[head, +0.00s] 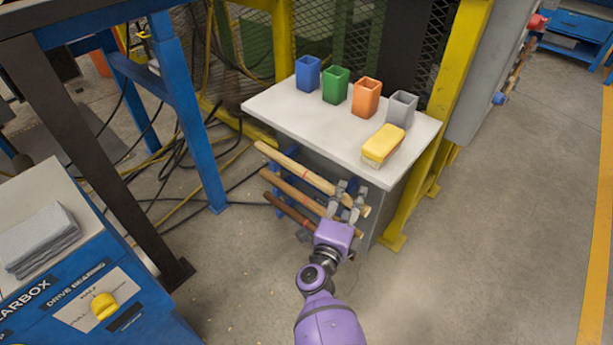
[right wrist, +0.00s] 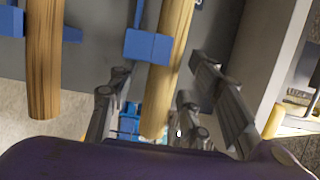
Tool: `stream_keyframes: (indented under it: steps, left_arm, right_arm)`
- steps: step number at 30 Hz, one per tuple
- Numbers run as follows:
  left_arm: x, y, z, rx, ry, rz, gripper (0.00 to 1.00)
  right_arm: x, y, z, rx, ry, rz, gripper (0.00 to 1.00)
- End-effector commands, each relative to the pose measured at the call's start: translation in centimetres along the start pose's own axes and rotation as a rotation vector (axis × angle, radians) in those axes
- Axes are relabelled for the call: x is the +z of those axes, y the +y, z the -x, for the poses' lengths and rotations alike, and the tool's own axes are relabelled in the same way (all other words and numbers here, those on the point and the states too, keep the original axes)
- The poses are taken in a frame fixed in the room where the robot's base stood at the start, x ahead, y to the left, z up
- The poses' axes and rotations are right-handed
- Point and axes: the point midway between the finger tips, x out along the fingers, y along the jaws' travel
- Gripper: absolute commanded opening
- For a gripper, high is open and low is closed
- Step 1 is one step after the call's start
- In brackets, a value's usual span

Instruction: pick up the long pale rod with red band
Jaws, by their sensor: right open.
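The long pale rod with a red band (head: 290,167) is the uppermost of three rods lying one below another at the front of the white-topped stand. My right gripper (head: 347,201) is open at the right end of the rods, its fingers close to the pale rod's end. In the right wrist view the gripper (right wrist: 155,100) has a pale rod (right wrist: 176,60) between its spread fingers; the red band does not show there. Contact cannot be told. A second rod (right wrist: 44,65) lies to the left, outside the fingers. My left gripper is out of view.
A brown rod (head: 290,189) and a dark reddish rod (head: 284,209) lie just below. A blue bracket (right wrist: 148,46) crosses the pale rod. The white tabletop (head: 290,119) above holds several coloured cups and a yellow block (head: 382,143). Floor at right is clear.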

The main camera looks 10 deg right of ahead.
Motion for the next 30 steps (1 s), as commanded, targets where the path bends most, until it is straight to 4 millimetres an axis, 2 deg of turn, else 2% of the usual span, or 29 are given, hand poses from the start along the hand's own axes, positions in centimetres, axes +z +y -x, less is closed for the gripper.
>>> stream_keyframes:
  steps: [8, 18, 30]
  left_arm:
    - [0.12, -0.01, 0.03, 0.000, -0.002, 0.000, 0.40]
    - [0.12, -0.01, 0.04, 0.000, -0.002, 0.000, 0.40]
    - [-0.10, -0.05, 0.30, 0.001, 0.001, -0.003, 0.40]
  right_arm:
    - [0.00, -0.04, -0.29, 0.000, 0.000, 0.001, 0.44]
    - [0.01, -0.03, -0.26, 0.000, -0.001, 0.001, 0.00]
    - [0.11, -0.41, -0.17, -0.001, -0.002, 0.000, 0.00]
